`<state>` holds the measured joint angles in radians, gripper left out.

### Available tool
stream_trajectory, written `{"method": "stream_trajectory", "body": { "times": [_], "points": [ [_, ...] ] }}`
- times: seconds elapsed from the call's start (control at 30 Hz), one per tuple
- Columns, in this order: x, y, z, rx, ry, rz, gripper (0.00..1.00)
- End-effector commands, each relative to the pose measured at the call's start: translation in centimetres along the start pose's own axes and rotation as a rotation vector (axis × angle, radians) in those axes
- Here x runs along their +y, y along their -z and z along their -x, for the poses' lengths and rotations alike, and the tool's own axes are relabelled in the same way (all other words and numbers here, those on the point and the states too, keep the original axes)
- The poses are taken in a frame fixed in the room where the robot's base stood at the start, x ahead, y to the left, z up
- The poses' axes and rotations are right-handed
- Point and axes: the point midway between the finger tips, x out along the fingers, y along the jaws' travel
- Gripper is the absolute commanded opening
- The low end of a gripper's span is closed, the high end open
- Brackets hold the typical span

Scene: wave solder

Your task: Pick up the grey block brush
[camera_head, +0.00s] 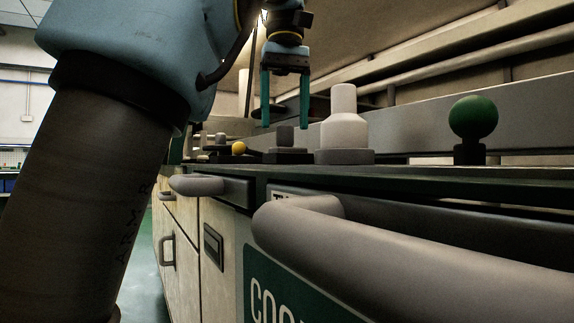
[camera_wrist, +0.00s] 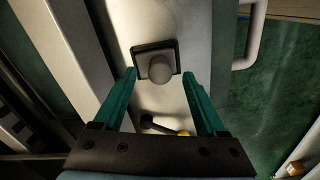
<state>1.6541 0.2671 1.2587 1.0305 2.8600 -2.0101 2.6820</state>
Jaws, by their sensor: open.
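A small grey block on a flat dark base, which looks like the grey block brush (camera_head: 286,137), stands on the bench top in the head view. In the wrist view, a dark square base with a rounded grey knob (camera_wrist: 160,68) lies ahead of the fingertips, roughly centred between them; it appears to be the same thing. My gripper (camera_head: 286,126) is open and points down, with its teal fingers apart and nothing between them. In the head view the fingertips are above and close to the block. The wrist view also shows both fingers (camera_wrist: 161,82). Bristles are not visible.
A larger pale grey stepped piece (camera_head: 343,130) stands just right of the block, and a green ball on a dark stem (camera_head: 473,120) is farther right. A yellow ball (camera_head: 238,148) sits left. Thick grey handles (camera_head: 400,250) stick out from the bench front.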

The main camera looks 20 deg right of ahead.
Motion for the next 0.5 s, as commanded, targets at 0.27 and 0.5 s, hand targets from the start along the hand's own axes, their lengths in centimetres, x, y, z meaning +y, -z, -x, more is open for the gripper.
{"method": "stream_trajectory", "body": {
  "times": [0.27,0.5],
  "points": [
    [-0.1,-0.1,-2.5,-0.002,-0.001,0.0,0.74],
    [-0.1,-0.1,-2.3,-0.002,0.0,0.0,0.67]
  ]
}}
